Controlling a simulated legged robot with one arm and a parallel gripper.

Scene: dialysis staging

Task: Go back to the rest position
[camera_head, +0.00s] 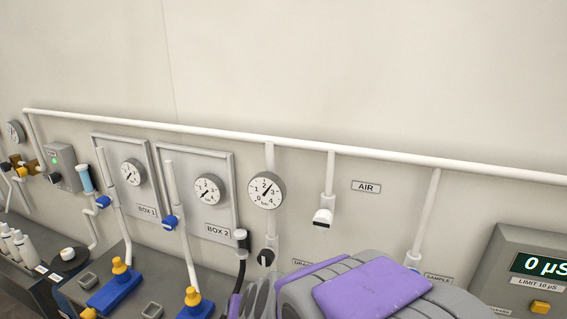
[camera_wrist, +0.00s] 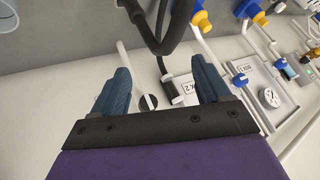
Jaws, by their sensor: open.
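My gripper (camera_wrist: 160,95) shows in the wrist view with its two blue-grey fingers spread apart, and nothing is held between them. Behind the gap are the wall, a black hose (camera_wrist: 160,30) and a black-and-white fitting (camera_wrist: 170,92), at a distance that I cannot judge. In the head view my purple and grey arm (camera_head: 370,288) fills the bottom right, in front of the wall panel. The fingers cannot be made out in the head view.
A white pipe (camera_head: 330,147) runs along the wall with gauges (camera_head: 266,190) below it. BOX 1 (camera_head: 126,185) and BOX 2 (camera_head: 200,190) panels are at left, with blue-yellow valves (camera_head: 118,285) on a bench in front. A conductivity display (camera_head: 525,275) is at right. The upper wall is bare.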

